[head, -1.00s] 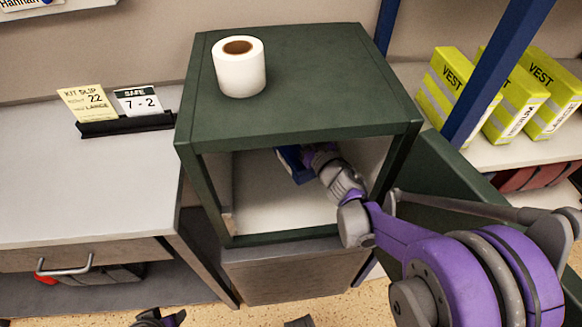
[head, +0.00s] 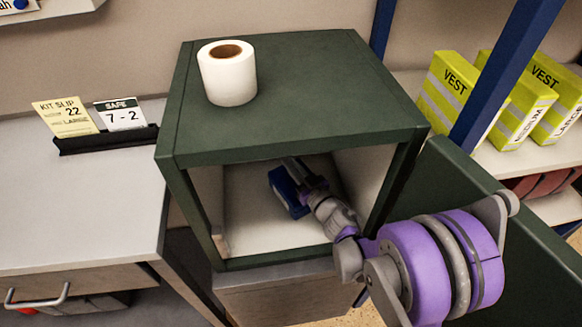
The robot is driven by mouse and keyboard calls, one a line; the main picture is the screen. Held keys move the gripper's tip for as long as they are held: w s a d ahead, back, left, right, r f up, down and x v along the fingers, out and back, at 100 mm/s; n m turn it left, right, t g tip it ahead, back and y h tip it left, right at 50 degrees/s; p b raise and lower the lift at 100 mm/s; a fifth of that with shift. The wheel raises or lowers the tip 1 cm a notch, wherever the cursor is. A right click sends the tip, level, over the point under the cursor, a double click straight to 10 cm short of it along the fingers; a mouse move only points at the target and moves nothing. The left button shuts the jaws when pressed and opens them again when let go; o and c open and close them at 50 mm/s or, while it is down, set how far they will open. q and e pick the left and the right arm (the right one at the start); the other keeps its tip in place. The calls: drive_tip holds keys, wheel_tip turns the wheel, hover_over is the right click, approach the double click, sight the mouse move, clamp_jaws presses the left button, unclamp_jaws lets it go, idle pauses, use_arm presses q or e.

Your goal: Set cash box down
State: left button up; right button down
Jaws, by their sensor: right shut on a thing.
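The blue cash box (head: 287,194) is inside the open dark green safe (head: 292,95), tilted in the picture. My right arm reaches in through the front opening. My right gripper (head: 299,178) is shut on the cash box and hides part of its right side. The box is over the pale safe floor (head: 257,235); I cannot tell whether it touches it. My left gripper is not in view.
A white paper roll (head: 227,73) stands on top of the safe. The open safe door (head: 450,215) is on the right. A desk (head: 75,205) with a card holder (head: 107,139) is on the left. Yellow vest packs (head: 520,105) stand on the right shelf.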

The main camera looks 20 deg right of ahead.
drive_tip(key=shift+f, duration=0.15)
drive_tip(key=c, duration=1.4)
unclamp_jaws()
drive_tip(key=shift+f, duration=0.1)
drive_tip(key=o, duration=0.5)
drive_tip(key=shift+c, duration=0.2)
drive_tip(key=shift+r, duration=0.2)
